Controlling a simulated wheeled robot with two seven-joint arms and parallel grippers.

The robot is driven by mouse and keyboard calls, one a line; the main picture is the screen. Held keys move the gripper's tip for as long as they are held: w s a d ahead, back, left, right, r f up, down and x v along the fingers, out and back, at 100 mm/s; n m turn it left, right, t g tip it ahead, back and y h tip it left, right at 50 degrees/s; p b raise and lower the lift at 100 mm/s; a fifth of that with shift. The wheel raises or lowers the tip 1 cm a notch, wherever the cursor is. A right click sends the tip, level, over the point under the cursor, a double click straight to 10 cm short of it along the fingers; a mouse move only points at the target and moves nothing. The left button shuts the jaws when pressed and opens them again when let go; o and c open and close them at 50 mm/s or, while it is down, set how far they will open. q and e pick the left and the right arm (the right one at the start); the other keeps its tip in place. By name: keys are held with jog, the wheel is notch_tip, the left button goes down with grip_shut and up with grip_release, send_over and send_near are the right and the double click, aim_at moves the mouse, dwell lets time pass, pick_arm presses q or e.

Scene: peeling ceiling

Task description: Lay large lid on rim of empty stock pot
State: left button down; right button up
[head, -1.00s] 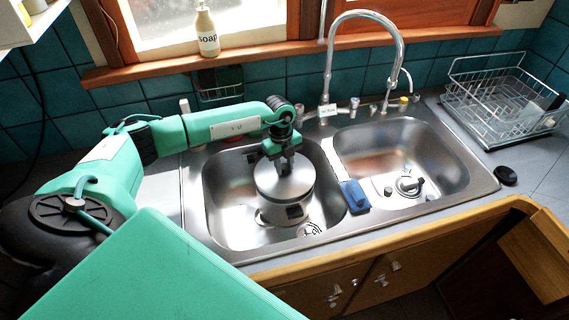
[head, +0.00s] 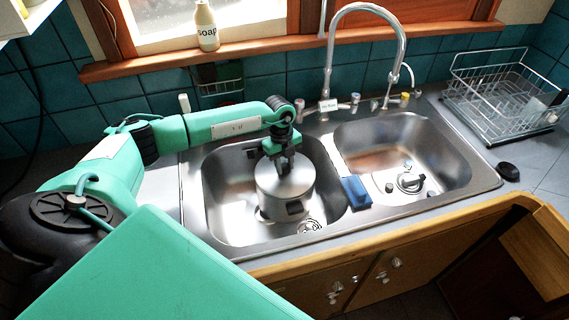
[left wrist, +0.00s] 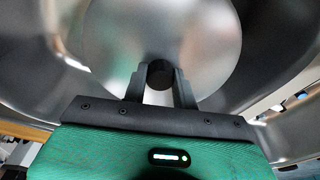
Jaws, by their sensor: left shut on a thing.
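The stock pot (head: 287,205) is a silver metal pot standing in the left sink basin, with a dark handle on its near side. The large lid (head: 281,181) is a round silver disc at the top of the pot; I cannot tell whether it touches the rim all round. My left gripper (head: 283,160) comes down from above and is shut on the lid's knob. In the left wrist view the fingers (left wrist: 160,84) close around the dark round knob (left wrist: 160,74), with the lid (left wrist: 190,40) beyond it. The pot's inside is hidden. My right gripper is out of view.
The left basin (head: 222,190) has free room around the pot. A blue sponge (head: 356,192) lies on the divider. The right basin (head: 445,165) holds a drain plug. A tall faucet (head: 330,60) rises behind; a wire dish rack (head: 500,95) stands right.

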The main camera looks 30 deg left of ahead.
pick_arm(q)
jog(key=shift+f, duration=0.1)
dwell(0.3)
jog(key=shift+f, duration=0.25)
jog(key=c, duration=1)
grip_release()
jog(key=shift+c, duration=0.2)
jog(key=shift+a+r+b, duration=0.1)
jog(key=shift+r+b, duration=0.35)
jog(key=shift+r, duration=0.05)
notch_tip(320, 180, up, 13)
jog(key=a+b, duration=0.1)
jog(key=b, duration=0.2)
jog(key=shift+w+a+b, duration=0.3)
jog(key=shift+w+b, duration=0.05)
jog(key=shift+w, duration=0.1)
jog(key=shift+f, duration=0.15)
